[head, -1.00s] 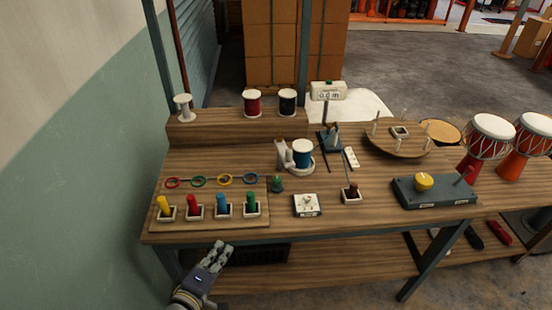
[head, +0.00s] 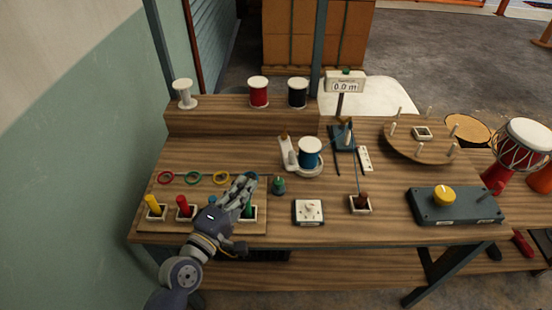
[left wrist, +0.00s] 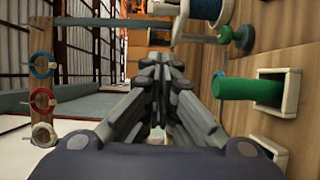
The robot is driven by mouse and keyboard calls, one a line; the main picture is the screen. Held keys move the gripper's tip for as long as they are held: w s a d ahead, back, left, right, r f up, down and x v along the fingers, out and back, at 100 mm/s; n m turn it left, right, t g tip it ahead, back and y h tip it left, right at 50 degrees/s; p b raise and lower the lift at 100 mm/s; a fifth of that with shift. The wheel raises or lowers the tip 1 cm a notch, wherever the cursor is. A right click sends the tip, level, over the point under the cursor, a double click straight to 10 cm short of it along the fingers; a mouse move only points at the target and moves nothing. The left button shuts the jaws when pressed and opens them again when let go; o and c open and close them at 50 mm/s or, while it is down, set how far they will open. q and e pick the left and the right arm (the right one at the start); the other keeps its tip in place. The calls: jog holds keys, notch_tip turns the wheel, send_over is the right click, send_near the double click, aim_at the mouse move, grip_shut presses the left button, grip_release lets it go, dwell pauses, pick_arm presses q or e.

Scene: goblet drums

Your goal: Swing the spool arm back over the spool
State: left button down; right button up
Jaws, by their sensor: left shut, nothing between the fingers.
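The blue spool (head: 310,152) stands on a white base near the middle of the table. The spool arm (head: 288,151), white with a brown tip, stands at the spool's left side and is not over it. My left gripper (head: 247,182) is shut and empty, above the front left of the table, left of the spool and nearer to me. In the left wrist view my left gripper (left wrist: 165,68) points ahead with its fingers together, and part of the blue spool (left wrist: 206,8) shows at the top edge. My right gripper is not in view.
A small green-topped knob (head: 278,186) stands between my gripper and the spool. Coloured pegs in white holders, such as the red one (head: 183,206), line the front left. A grey box with a yellow knob (head: 444,195) is at right.

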pick_arm(q)
jog(key=w+d+p, duration=0.2)
jog(key=w+d, duration=0.5)
jog(key=w, duration=0.1)
jog(key=shift+w+d, duration=0.15)
jog(key=shift+w, duration=0.15)
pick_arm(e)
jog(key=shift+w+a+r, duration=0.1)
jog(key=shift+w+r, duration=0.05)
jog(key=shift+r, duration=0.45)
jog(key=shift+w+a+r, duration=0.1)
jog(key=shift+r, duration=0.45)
